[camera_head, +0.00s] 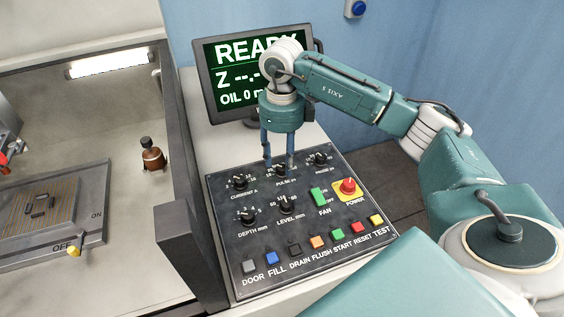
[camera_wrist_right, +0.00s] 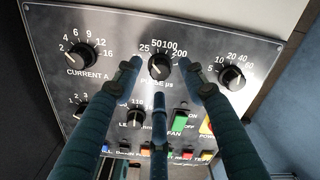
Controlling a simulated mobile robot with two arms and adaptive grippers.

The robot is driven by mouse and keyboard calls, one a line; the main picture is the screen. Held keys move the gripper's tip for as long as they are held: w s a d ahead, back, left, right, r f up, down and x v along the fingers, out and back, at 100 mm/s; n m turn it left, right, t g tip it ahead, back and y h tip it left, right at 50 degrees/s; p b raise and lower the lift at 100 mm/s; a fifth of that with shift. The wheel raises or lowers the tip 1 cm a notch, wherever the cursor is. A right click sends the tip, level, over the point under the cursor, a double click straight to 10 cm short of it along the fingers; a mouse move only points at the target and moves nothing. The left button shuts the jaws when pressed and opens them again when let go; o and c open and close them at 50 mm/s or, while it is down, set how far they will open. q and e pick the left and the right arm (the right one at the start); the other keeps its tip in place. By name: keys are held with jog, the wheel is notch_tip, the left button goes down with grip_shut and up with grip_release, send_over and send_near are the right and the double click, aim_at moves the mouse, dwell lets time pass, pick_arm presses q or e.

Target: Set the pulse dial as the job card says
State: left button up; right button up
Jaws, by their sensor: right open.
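The pulse dial (camera_head: 281,171) is a small black knob in the top row of the dark control panel, labelled PULSE µs. In the right wrist view the pulse dial (camera_wrist_right: 157,62) has 25, 50, 100 and 200 marked around it; which mark it points at I cannot tell surely. My right gripper (camera_head: 278,162) points down over this dial with its fingers apart. In the wrist view the fingers of my right gripper (camera_wrist_right: 159,74) stand around the knob, open; contact is not clear. No job card can be made out. My left gripper is out of view.
The current dial (camera_head: 240,183) and pause dial (camera_head: 320,158) flank the pulse dial. Depth (camera_head: 246,216) and level (camera_head: 286,205) dials sit below. A red power knob (camera_head: 348,187) and several coloured buttons are near. The monitor (camera_head: 220,82) stands behind, showing READY.

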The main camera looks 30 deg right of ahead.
aim_at(282, 167)
notch_tip(282, 167, up, 10)
dwell(0.3)
dwell(0.5)
